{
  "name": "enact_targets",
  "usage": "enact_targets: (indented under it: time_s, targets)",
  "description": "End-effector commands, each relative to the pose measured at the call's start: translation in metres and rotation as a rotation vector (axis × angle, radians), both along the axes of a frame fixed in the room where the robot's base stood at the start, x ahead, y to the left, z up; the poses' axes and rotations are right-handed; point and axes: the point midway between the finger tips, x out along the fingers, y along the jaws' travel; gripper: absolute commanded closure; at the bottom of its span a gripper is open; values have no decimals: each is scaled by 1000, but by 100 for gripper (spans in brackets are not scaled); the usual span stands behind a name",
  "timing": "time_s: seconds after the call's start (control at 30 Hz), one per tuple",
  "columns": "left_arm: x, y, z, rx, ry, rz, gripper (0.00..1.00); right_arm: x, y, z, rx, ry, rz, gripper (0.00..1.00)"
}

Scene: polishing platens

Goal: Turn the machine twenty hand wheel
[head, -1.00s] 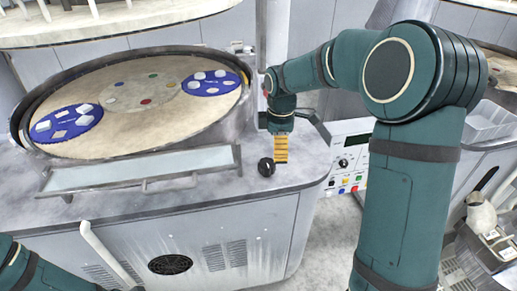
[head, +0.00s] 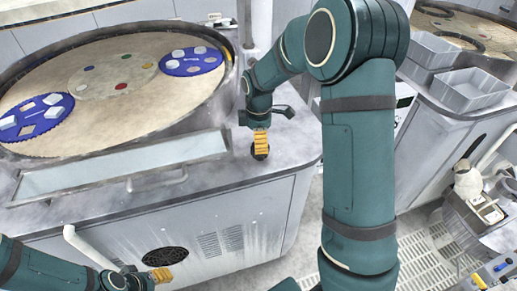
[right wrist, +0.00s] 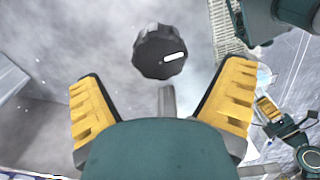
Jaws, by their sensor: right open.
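The hand wheel is a small dark ribbed knob (head: 260,153) at the right front corner of the grey machine top. In the right wrist view the knob (right wrist: 160,52) shows a white mark on its face and sits ahead of the gap between my fingers. My right gripper (head: 261,141) points down at the knob and partly hides it in the head view. In the right wrist view my right gripper (right wrist: 160,85) is open and empty, its yellow pads apart. My left gripper (head: 161,275) is low at the left, away from the knob; its finger gap is unclear.
The round polishing platen (head: 130,110) with blue carriers (head: 190,61) lies behind and left of the knob. A pale tray (head: 120,172) runs along its front. Grey bins (head: 470,88) stand on a counter at the right. A grated floor (head: 420,245) separates the machines.

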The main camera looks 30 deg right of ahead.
Motion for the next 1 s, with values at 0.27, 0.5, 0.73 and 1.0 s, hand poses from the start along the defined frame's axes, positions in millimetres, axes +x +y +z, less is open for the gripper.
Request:
enact_targets:
  time_s: [0.27, 0.5, 0.73, 1.0]
  targets:
    - [0, 0, -4, 1, 0, 0, 53, 0, 0, -35, 0, 1, 0, 5]
    - [0, 0, -4, 1, 0, 0, 53, 0, 0, -40, 0, -1, -1, 5]
    - [0, 0, -4, 1, 0, 0, 53, 0, 0, -40, 0, -1, -1, 32]
    - [0, 0, -4, 1, 0, 0, 53, 0, 0, -39, 0, -1, -1, 74]
